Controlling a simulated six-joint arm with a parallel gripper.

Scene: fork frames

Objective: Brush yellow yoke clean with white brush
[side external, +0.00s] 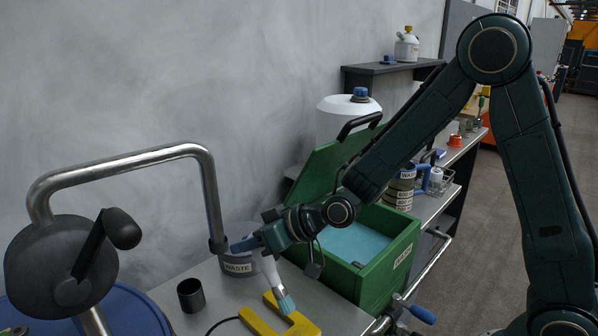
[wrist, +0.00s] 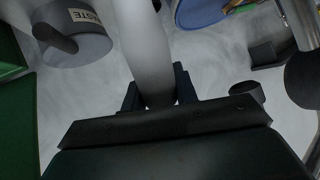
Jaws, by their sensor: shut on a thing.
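The yellow yoke (side external: 262,322), a U-shaped fork, lies on the grey bench top at the bottom of the side view. My gripper (side external: 262,246) is shut on the white brush (side external: 269,273) and holds it above the yoke, bristles down and slightly tilted. The blue-tipped bristles (side external: 286,303) overlap the yoke's far end in the side view; I cannot tell whether they touch it. In the wrist view the pale brush handle (wrist: 147,50) stands between the two dark fingers (wrist: 160,95). The yoke is not recognisable in the wrist view.
A grey WASTE pot (side external: 238,268) stands close behind my gripper, also seen in the wrist view (wrist: 75,40). A small black cup (side external: 191,295) is left of the yoke. An open green box (side external: 385,262) holding blue liquid stands right. A bent metal pipe (side external: 130,160) rises at left.

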